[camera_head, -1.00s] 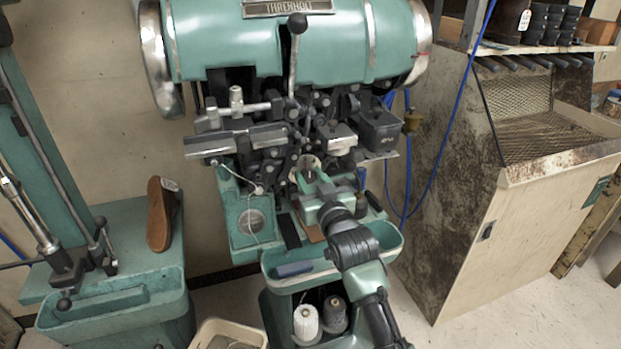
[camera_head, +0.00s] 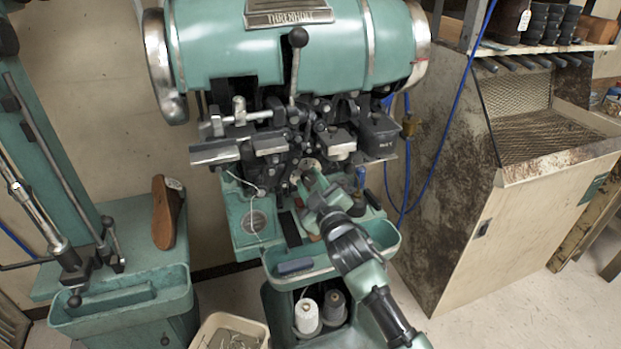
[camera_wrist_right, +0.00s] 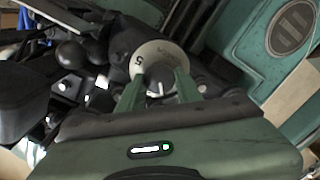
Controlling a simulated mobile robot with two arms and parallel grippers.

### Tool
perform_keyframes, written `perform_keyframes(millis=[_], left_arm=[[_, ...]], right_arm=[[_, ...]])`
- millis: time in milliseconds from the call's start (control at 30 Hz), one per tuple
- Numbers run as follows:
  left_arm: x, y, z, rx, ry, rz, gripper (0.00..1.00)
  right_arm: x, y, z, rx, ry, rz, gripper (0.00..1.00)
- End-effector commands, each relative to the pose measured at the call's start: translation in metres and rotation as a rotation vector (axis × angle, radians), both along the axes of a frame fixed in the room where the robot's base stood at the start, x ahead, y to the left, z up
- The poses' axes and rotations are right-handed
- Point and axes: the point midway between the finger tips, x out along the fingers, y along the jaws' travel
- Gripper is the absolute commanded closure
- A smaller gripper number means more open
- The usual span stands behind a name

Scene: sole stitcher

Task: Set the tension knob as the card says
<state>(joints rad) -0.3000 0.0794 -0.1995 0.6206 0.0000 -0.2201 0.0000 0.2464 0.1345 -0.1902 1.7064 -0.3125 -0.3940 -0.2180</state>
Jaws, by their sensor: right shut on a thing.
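The teal stitching machine (camera_head: 290,50) stands in the middle of the head view. My right gripper (camera_head: 309,180) reaches into its front, below the dark mechanism. In the right wrist view, my gripper's green fingers (camera_wrist_right: 158,85) are closed on a small dark knob (camera_wrist_right: 160,82) with a pale pointer mark. A round whitish dial (camera_wrist_right: 150,56) with a "5" and small lettering sits behind the knob. The fingers cover part of the dial, so the full scale is hidden. I cannot make out a readable setting card. My left gripper is not in view.
Levers and dark machine parts crowd around the gripper. A teal tray (camera_head: 380,240) holds a dark blue block (camera_head: 295,267). Thread cones (camera_head: 307,315) stand below. A worn cabinet (camera_head: 470,200) is on the right.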

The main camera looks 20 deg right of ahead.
Motion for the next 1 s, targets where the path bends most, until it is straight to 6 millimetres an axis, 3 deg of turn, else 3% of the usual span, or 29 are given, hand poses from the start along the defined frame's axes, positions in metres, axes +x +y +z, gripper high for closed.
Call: perform_keyframes(millis=[733,767,833,1000], left_arm=[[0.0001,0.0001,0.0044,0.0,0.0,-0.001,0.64],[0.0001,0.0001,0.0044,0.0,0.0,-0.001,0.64],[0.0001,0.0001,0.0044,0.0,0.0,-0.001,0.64],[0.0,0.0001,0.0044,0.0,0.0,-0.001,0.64]], right_arm=[[0.0,0.0007,-0.0004,-0.103,-0.004,0.001,1.0],[0.0,0.0007,-0.0004,-0.102,-0.004,0.001,0.63],[0.0,0.0007,-0.0004,-0.102,-0.004,0.001,0.45],[0.0,0.0007,-0.0003,-0.102,-0.003,0.0,0.45]])
